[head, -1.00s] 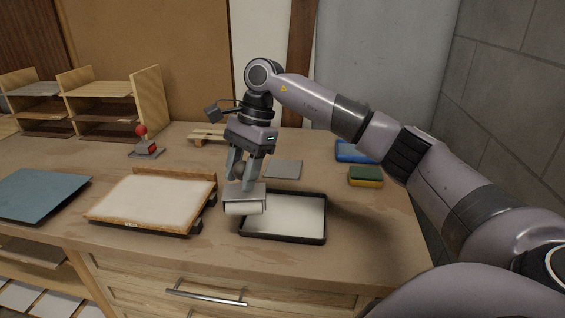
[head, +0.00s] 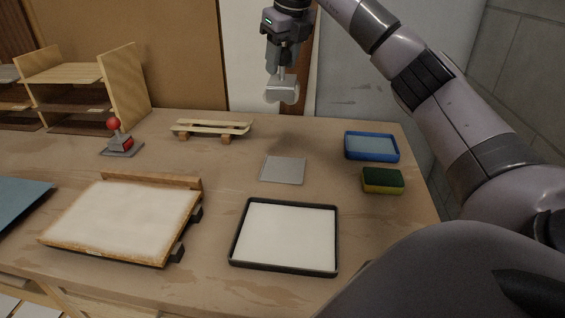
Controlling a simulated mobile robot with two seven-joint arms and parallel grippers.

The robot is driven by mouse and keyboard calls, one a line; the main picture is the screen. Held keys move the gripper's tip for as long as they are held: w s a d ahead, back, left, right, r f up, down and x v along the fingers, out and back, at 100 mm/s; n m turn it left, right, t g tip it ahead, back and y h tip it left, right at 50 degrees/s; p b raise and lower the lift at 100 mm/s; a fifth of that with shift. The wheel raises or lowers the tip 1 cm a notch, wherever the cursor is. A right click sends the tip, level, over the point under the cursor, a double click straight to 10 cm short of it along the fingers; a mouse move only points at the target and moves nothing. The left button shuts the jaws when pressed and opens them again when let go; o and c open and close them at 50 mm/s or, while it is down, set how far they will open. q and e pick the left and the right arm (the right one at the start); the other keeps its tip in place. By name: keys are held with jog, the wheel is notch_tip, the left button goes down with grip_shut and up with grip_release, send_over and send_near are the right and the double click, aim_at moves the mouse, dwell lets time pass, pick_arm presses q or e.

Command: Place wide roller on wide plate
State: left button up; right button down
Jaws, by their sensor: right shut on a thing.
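My right gripper (head: 281,72) is shut on the wide roller (head: 282,92), which has a pale, wide head hanging below the fingers. It holds the roller high above the back of the bench, clear of everything. A thin grey square plate (head: 283,169), which looks like the wide plate, lies flat and bare on the bench below and in front of the roller. My left gripper is out of view.
A black-rimmed tray (head: 334,240) with a white inside lies in front of the plate. A wooden-framed white board (head: 120,218) is left of it. A slatted wooden rack (head: 212,128), blue tray (head: 371,147), green-yellow sponge (head: 383,181) and red-knobbed device (head: 121,142) stand around. Bare bench surrounds the plate.

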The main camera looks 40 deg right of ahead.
jog(key=shift+w+d, duration=0.1)
jog(key=shift+d, duration=0.1)
notch_tip(320, 180, down, 20)
jog(key=shift+r, duration=0.2)
jog(key=shift+s+a+f+b, duration=0.1)
jog(key=shift+s+f+b, duration=0.1)
jog(key=shift+f+b, duration=0.4)
jog(key=c, duration=0.9)
grip_release()
jog(key=shift+f, duration=0.15)
jog(key=shift+o, duration=1.3)
jog(key=shift+f, duration=0.1)
